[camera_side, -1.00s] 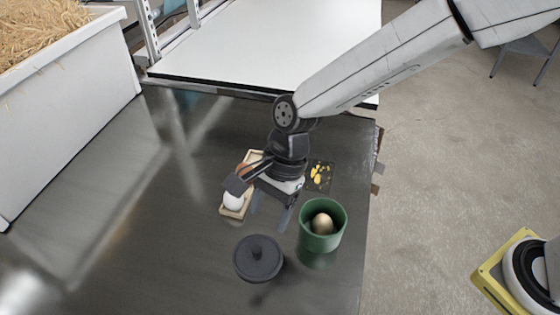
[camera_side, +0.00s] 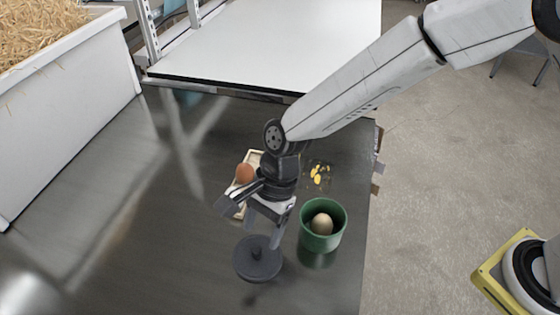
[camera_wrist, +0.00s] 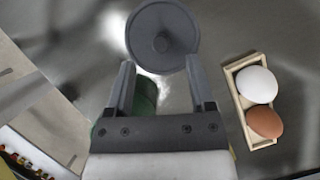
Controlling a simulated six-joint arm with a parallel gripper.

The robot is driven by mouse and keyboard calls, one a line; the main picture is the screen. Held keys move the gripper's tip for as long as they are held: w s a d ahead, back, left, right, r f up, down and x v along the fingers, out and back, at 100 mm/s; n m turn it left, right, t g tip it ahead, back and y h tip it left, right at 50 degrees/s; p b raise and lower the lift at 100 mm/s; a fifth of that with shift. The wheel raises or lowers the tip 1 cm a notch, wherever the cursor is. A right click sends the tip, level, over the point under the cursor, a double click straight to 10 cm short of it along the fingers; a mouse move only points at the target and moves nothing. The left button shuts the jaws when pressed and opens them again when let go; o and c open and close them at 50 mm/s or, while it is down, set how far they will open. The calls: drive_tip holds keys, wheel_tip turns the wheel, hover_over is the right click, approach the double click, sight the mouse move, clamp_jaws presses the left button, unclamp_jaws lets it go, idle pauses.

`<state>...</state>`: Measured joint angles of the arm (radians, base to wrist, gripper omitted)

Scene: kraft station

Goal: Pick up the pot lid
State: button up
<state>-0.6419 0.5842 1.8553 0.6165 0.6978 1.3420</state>
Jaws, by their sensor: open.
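The pot lid (camera_side: 258,262) is a dark grey disc with a round knob, lying at the front of the dark table in the side view. In the wrist view the lid (camera_wrist: 162,37) is ahead of the fingertips, with its knob roughly centred between them. My gripper (camera_side: 262,238) is open and empty, just behind and above the lid. In the wrist view my gripper (camera_wrist: 161,75) shows both fingers spread apart. The green pot (camera_side: 323,228) stands to the right of the lid with a beige egg (camera_side: 321,223) in it. The pot is mostly hidden behind a finger in the wrist view.
A wooden tray (camera_wrist: 243,113) holds a white egg (camera_wrist: 257,84) and a brown egg (camera_wrist: 265,122); my gripper partly covers it in the side view. A dark card with yellow marks (camera_side: 319,175) lies behind the pot. The table left of the lid is clear.

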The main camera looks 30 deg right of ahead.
sight(257, 248)
drive_tip(key=shift+x, duration=2.15)
drive_tip(key=shift+w, duration=0.1)
drive_tip(key=shift+c, duration=0.2)
clamp_jaws()
